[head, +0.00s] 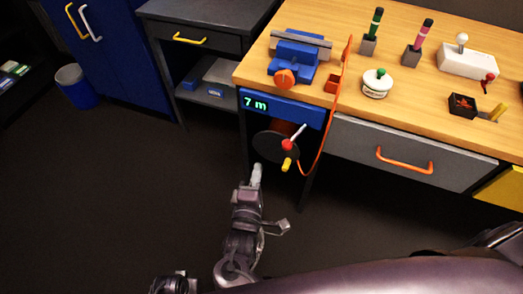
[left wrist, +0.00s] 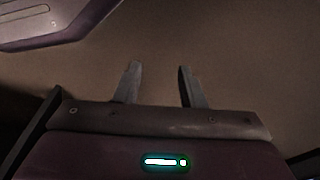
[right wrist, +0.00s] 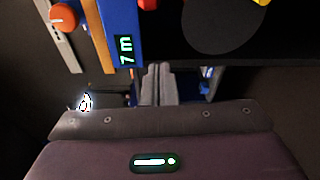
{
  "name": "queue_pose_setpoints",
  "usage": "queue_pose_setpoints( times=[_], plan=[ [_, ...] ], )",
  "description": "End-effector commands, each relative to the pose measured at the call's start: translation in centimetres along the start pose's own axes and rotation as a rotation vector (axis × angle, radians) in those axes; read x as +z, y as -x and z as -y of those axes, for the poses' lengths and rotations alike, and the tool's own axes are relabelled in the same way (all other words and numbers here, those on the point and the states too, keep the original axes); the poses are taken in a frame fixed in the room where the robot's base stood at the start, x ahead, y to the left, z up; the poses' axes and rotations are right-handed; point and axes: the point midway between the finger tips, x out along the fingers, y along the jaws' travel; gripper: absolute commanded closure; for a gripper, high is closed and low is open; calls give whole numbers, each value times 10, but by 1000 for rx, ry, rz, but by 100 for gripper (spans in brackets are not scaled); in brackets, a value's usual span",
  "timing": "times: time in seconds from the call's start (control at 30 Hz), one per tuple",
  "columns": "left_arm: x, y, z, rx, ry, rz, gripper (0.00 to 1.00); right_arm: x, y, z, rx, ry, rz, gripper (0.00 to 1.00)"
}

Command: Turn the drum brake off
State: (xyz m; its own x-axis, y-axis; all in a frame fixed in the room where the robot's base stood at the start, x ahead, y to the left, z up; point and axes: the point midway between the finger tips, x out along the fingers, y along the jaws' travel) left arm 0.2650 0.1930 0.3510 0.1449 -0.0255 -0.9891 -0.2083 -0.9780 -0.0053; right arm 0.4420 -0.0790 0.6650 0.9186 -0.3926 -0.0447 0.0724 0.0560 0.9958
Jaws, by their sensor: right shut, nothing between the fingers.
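The dark drum (head: 275,147) hangs under the blue housing at the bench's left end; it also shows in the right wrist view (right wrist: 222,25). A silver lever (head: 299,132), a red knob (head: 288,145) and a yellow handle (head: 287,164) stand at its face. I cannot tell for sure which of these is the brake. My right gripper (head: 257,173) is shut and empty, below and slightly left of the drum; its closed fingers show in the right wrist view (right wrist: 159,85). My left gripper (left wrist: 158,85) is open and empty over dark floor.
The blue housing (head: 258,105) carries a "7 m" display. An orange hose (head: 324,135) runs from the drum to the bench top. A vise (head: 297,57), a drawer with orange handle (head: 405,160) and a grey cabinet (head: 200,40) are nearby.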

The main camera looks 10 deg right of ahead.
Motion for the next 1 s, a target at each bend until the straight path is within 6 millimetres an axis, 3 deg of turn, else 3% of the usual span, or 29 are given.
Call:
queue_pose_setpoints(
  times=[0.37,0.53,0.67,1.0],
  plan=[
    [-2,1,0,0,0,-1,64,1,1,-7,12,15,15,100],
    [-3,2,0,1,-1,-1,64,1,-8,-7,14,15,15,100],
    [-6,5,-1,2,-2,0,64,2,-28,-7,16,14,16,100],
    [-20,26,-6,12,-13,6,64,3,-100,-7,14,15,15,100]
  ],
)
